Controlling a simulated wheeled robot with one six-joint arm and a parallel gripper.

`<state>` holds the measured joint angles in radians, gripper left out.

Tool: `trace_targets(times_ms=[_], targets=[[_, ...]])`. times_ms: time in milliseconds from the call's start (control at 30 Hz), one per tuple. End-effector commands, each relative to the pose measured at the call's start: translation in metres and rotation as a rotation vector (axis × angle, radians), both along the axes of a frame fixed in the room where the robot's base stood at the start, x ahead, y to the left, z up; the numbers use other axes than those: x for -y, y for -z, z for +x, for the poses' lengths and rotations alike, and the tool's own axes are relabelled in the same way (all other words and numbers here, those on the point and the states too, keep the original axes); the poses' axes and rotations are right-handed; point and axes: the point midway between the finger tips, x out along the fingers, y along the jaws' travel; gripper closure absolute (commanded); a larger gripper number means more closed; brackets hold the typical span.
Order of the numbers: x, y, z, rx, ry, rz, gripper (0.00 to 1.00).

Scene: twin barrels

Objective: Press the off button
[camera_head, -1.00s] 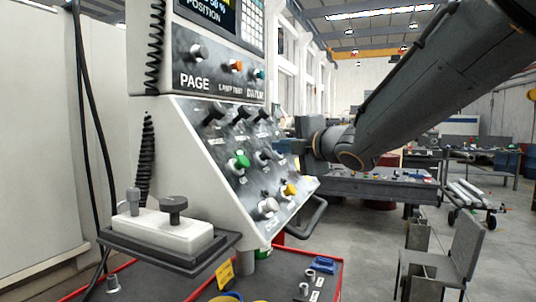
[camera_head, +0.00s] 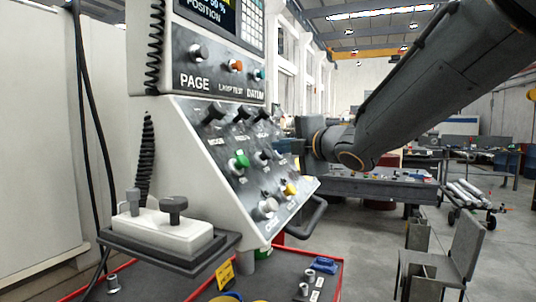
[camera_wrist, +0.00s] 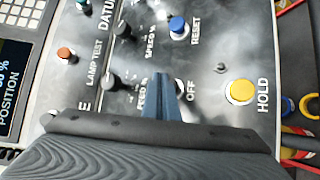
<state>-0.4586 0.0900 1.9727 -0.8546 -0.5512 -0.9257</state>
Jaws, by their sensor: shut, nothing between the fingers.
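In the wrist view, the panel's OFF label (camera_wrist: 190,90) lies just right of my gripper's narrow blue-grey fingertips (camera_wrist: 166,98). The fingers are shut and empty, and point at the panel close to that label. The off button itself is mostly hidden beside and behind the fingers, so I cannot tell whether they touch it. In the head view, the slanted control panel (camera_head: 215,135) stands in the middle, and my arm reaches to its right side from the upper right. My fingertips cannot be made out there.
The yellow HOLD button (camera_wrist: 240,92) and blue RESET button (camera_wrist: 178,27) are close to my fingers, with black speed knobs (camera_wrist: 122,30) nearby. A green button (camera_head: 240,160) is left on the panel. A black handle (camera_head: 306,220) juts out below.

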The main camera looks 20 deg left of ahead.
Motion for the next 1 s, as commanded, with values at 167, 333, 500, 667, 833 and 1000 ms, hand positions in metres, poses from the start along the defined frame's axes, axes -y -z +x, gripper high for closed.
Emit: trace_targets(times_ms=[167, 333, 500, 667, 833, 1000], targets=[[-0.0005, 0.0007, 0.0001, 0.0, 0.0, 0.0, 1.0], [-0.0039, 0.004, 0.0006, 0.001, -0.001, 0.001, 1.0], [-0.0068, 0.0056, 0.0006, 0.0, 0.0, 0.0, 1.0], [-0.0066, 0.0049, 0.0005, 0.0, 0.0, 0.0, 1.0], [-0.0068, 0.0051, 0.0005, 0.0, 0.0, 0.0, 1.0], [-0.0078, 0.0061, 0.0006, 0.0, 0.0, 0.0, 1.0]])
